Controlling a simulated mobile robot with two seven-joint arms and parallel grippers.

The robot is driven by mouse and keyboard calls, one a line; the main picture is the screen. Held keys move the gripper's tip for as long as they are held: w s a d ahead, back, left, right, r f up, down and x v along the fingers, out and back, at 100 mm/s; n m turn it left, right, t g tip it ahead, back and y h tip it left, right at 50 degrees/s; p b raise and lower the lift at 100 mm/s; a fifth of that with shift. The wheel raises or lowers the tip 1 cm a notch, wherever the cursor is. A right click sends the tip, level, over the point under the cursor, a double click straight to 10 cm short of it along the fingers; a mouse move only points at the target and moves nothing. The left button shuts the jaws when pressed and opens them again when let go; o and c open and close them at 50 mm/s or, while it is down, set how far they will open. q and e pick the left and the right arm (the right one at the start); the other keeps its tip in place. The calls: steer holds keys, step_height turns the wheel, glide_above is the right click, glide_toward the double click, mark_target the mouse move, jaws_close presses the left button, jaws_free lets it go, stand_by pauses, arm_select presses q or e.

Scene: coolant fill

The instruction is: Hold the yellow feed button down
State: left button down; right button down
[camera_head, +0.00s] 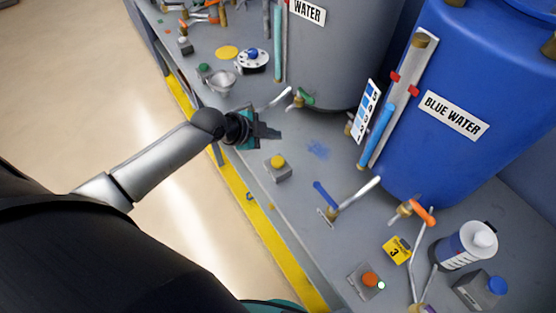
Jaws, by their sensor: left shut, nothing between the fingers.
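The yellow feed button (278,161) sits on top of a small grey box (279,174) on the grey bench. My left gripper (270,132), dark with teal parts, reaches in from the left. It is shut with nothing in it. In the picture its fingertips are just above the yellow button, apart from it. I cannot tell how high they are over the bench. The button top is in plain view and nothing covers it. My right gripper is not in view.
The blue tank (470,70) and grey tank (345,50) stand behind. A metal funnel (220,82) is at upper left. A yellow stripe (262,225) runs along the bench front.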

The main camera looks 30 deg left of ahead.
arm_select(q)
steer(key=b, duration=0.7)
glide_above(274, 162)
step_height(274, 162, down, 7)
steer(key=shift+f, duration=0.7)
steer(key=shift+f, duration=0.1)
stand_by(1.0)
steer(key=shift+f+b, duration=0.3)
steer(key=shift+b, duration=0.15)
steer(key=shift+s+f+b, duration=0.1)
steer(key=shift+f+b, duration=0.3)
steer(key=shift+f, duration=0.2)
stand_by(1.9)
steer(key=shift+r, duration=0.15)
stand_by(1.3)
steer(key=shift+r+p, duration=0.85)
steer(key=shift+p, duration=0.1)
